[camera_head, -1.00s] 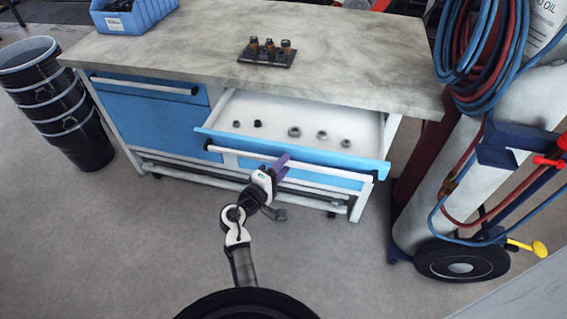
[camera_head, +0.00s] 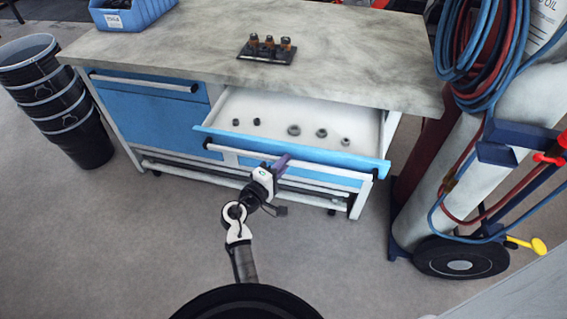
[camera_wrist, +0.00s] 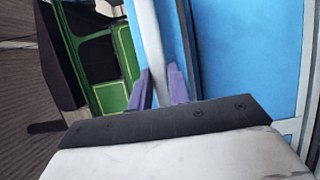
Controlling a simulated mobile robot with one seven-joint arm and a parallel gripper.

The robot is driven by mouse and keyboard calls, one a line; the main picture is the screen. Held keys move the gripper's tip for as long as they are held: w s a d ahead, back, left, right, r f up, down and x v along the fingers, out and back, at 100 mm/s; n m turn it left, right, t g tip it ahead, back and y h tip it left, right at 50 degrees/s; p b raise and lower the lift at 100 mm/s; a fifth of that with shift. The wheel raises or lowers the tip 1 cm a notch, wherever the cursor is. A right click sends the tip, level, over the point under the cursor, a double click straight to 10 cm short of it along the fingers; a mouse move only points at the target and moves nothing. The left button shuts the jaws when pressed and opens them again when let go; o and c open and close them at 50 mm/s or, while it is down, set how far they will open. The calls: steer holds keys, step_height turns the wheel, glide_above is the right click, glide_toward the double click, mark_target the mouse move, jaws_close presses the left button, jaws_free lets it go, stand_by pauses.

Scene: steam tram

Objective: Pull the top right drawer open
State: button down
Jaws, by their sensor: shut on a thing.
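The top right drawer (camera_head: 300,112) of the blue and white workbench stands open in the head view, with its pale inside showing. Several small dark and grey round parts lie in it. Its white handle bar (camera_head: 320,171) runs along the blue front. My gripper (camera_head: 282,162) is at the handle, near the middle of the bar. In the wrist view the purple fingers (camera_wrist: 160,88) stand on both sides of the white handle bar (camera_wrist: 148,35), shut on it. The fingertips are partly hidden in the head view.
The worktop (camera_head: 180,45) carries a blue bin (camera_head: 130,14) and a dark block with several fittings (camera_head: 267,50). Black buckets (camera_head: 55,100) stand at the left. A cylinder cart with hoses (camera_head: 470,180) stands close at the right. The floor in front is clear.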

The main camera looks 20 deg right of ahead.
steer(key=s+a, duration=0.3)
steer(key=s, duration=0.2)
steer(key=shift+a+b, duration=0.3)
steer(key=shift+s, duration=0.1)
steer(key=c, duration=1.3)
jaws_free()
